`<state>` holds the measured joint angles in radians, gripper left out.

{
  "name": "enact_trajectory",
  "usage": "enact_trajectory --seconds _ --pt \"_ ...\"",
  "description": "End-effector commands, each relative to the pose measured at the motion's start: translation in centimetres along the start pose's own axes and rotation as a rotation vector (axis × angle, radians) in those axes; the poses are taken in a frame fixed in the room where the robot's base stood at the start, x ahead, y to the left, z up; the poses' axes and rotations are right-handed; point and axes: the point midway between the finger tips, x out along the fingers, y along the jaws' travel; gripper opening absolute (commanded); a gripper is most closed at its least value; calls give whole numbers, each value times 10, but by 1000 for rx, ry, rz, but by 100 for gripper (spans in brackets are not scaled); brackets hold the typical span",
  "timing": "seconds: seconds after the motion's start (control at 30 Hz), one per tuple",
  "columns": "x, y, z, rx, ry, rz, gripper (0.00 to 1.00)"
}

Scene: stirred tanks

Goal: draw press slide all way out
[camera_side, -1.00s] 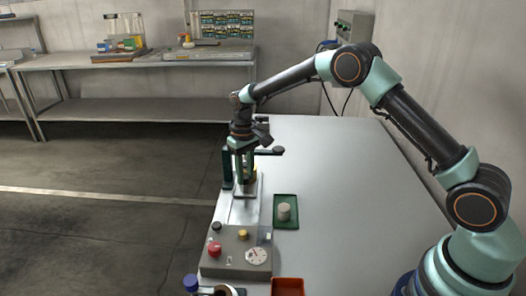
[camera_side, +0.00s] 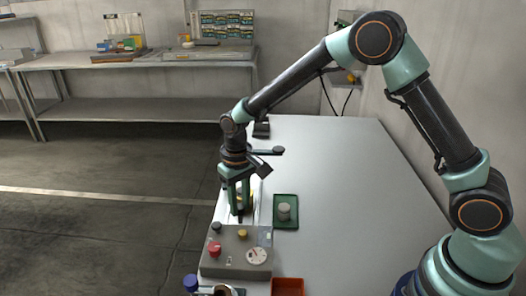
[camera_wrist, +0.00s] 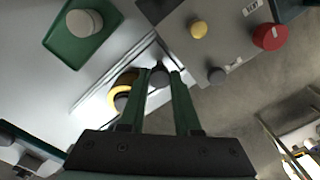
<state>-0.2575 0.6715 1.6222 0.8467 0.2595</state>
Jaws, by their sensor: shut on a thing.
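My gripper (camera_side: 239,212) points down over the pale rail strip beside the grey control box. In the wrist view its fingers (camera_wrist: 158,73) are closed around a small dark knob (camera_wrist: 158,82), which I take as the handle of the press slide. A yellow ring-shaped part (camera_wrist: 122,97) with a dark centre lies just left of the fingers on the slide. In the side view this yellow part (camera_side: 252,198) shows behind the gripper. The fingers hide most of the slide, and the knob is hidden in the side view.
The control box (camera_side: 227,262) stands close in front of my gripper, with a red button (camera_side: 214,248), a yellow button (camera_side: 242,234) and a dial. A green tray (camera_side: 285,224) holding a grey cylinder (camera_side: 284,211) is to the right. The right side of the table (camera_side: 345,190) is clear.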

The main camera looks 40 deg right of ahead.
Motion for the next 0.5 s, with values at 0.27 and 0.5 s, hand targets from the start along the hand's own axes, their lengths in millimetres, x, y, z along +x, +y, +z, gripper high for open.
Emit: enact_trajectory --seconds 0.27,0.5 --pt "-2 -5 3 -7 -1 0 0" --pt "-1 -4 3 -5 -2 1 61"
